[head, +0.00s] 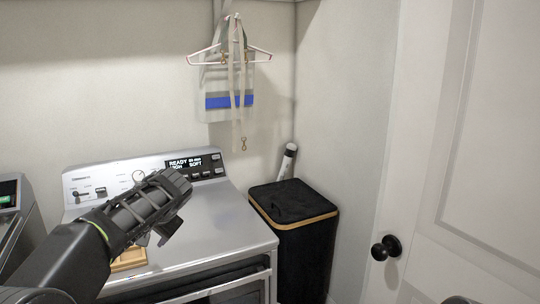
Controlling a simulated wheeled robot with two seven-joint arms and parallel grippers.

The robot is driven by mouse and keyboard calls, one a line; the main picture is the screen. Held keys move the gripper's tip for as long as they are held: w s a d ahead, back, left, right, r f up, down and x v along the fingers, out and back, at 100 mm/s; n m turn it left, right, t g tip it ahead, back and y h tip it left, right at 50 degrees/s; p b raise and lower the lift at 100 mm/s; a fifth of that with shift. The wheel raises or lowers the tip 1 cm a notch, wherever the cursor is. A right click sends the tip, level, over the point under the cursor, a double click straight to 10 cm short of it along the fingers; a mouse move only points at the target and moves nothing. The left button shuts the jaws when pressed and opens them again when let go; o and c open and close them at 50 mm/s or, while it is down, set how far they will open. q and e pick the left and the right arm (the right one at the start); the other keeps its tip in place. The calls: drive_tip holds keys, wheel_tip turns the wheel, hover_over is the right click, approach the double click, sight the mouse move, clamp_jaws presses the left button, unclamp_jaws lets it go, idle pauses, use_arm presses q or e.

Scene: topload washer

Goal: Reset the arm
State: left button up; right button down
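My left arm comes in from the lower left, and its dark gripper (172,202) is raised over the top of the grey washer (220,222), in front of its control panel. The gripper is seen from behind and the side, so the gap between its fingers is hard to make out. I see nothing clearly held in it. My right gripper does not show clearly; only a small dark rounded shape is at the bottom edge on the right.
A black hamper (305,245) with a wooden rim stands right of the washer. A white door (450,150) with a black knob (386,248) fills the right side. A hanger (230,58) hangs on the back wall. A wooden item (130,259) lies on the washer top.

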use_arm(q)
drive_tip(key=w+d+f+m+t+h, duration=0.2)
drive_tip(key=w+d+f+h, duration=0.15)
drive_tip(key=d+f, duration=0.55)
drive_tip(key=s+d+f+n+g+h, duration=0.1)
drive_tip(key=s+d+f+h, duration=0.1)
drive_tip(key=s+d+f, duration=0.35)
drive_tip(key=s+d+f+g+h, duration=0.1)
drive_tip(key=s+d+f+h, duration=0.15)
drive_tip(key=d+f, duration=0.55)
drive_tip(key=s+f+n+g+h, duration=0.2)
drive_tip(key=s+f+n, duration=0.1)
drive_tip(key=s+f, duration=1.15)
drive_tip(key=s+f+n+g, duration=0.2)
drive_tip(key=s+f, duration=0.3)
drive_tip(key=s, duration=0.5)
drive_tip(key=s+f+n+g, duration=0.1)
drive_tip(key=s+f, duration=0.4)
drive_tip(key=s, duration=0.5)
drive_tip(key=shift+s+f+n+g, duration=0.2)
drive_tip(key=shift+f+n+g, duration=0.2)
drive_tip(key=shift+n, duration=0.1)
drive_tip(key=shift+d, duration=0.1)
